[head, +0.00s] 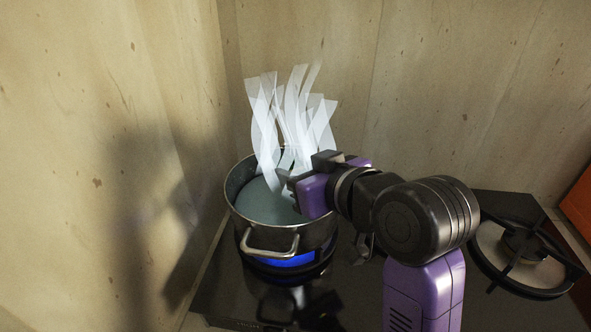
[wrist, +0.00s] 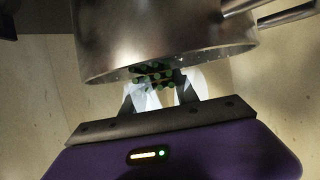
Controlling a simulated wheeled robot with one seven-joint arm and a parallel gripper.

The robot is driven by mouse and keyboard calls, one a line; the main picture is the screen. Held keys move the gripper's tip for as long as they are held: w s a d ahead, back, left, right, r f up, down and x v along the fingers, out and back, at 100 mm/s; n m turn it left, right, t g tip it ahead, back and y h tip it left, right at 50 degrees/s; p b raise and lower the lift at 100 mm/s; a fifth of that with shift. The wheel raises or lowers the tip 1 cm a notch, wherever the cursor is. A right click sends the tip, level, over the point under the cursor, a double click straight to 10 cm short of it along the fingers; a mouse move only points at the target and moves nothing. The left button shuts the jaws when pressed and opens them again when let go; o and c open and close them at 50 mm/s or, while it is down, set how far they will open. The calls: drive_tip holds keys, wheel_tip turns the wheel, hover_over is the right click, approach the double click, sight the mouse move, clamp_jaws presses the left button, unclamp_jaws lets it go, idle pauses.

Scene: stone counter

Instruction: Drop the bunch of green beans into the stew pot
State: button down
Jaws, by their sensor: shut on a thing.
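The stew pot (head: 285,236) is a metal pot with loop handles and greyish-blue liquid inside, standing on a lit burner. My gripper (head: 290,184) reaches in from the right at the pot's opening, with pale steam-like ribbons (head: 262,130) rising around it. In the wrist view my gripper (wrist: 156,92) is shut on the bunch of green beans (wrist: 153,74), a small cluster of dark green pods between the fingertips. The pot's metal wall (wrist: 165,35) fills the top of that view, just beside the beans. In the head view I cannot make out the beans clearly.
Blue flame (head: 288,259) glows under the pot on the black stovetop (head: 225,285). A second burner with a black grate (head: 525,245) is at the right. Stone-like walls (head: 450,90) close in the left and back. An orange surface (head: 580,205) shows at the right edge.

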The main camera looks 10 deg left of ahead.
drive_tip(key=c, duration=0.9)
unclamp_jaws()
drive_tip(key=shift+o, duration=0.2)
drive_tip(key=v, duration=0.7)
drive_tip(key=shift+s+d+r, duration=0.2)
drive_tip(key=shift+s, duration=0.1)
drive_tip(key=shift+d, duration=0.1)
